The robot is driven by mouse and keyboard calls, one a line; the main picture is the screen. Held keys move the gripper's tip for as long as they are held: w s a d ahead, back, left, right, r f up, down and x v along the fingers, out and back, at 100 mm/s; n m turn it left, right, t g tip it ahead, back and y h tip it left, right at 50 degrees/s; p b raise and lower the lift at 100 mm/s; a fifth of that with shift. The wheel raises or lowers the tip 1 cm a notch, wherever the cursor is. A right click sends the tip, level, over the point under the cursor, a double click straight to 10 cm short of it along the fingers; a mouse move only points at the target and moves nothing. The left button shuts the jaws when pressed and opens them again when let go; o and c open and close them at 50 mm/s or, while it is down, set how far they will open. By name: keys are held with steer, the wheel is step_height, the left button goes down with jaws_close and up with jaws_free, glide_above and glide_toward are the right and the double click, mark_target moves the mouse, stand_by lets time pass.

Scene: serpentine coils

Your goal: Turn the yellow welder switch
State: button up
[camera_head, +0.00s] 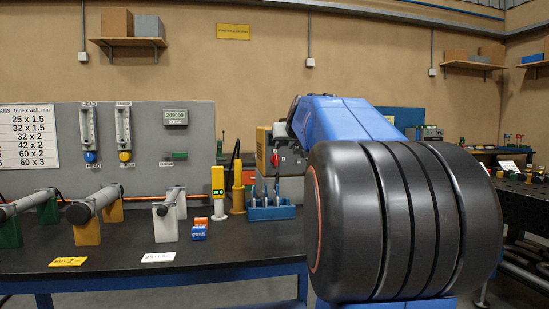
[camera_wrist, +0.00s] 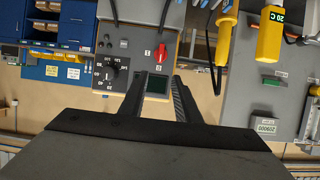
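The welder with a yellow side panel (camera_head: 263,150) stands at the back of the bench in the head view, partly hidden behind my arm. Its red switch (camera_head: 275,160) shows on the grey front. In the wrist view the red switch (camera_wrist: 160,52) sits on the grey panel, near a black dial (camera_wrist: 115,72) and a dark green screen (camera_wrist: 157,85). My gripper (camera_wrist: 158,80) is open and empty. Its two fingers point at the panel, with the screen seen between them and the switch just beyond the tips. Whether they touch the panel cannot be told. My gripper is hidden in the head view.
A yellow handheld tool (camera_wrist: 226,40) and a yellow gauge (camera_wrist: 270,35) are right of the panel in the wrist view. A blue rack (camera_head: 270,210) stands before the welder. Tube stands (camera_head: 88,228) occupy the bench's left side.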

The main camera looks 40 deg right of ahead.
mark_target(277, 156)
steer(key=x, duration=1.5)
steer(key=shift+w+f, duration=0.2)
steer(key=shift+d, duration=0.1)
steer(key=c, duration=0.7)
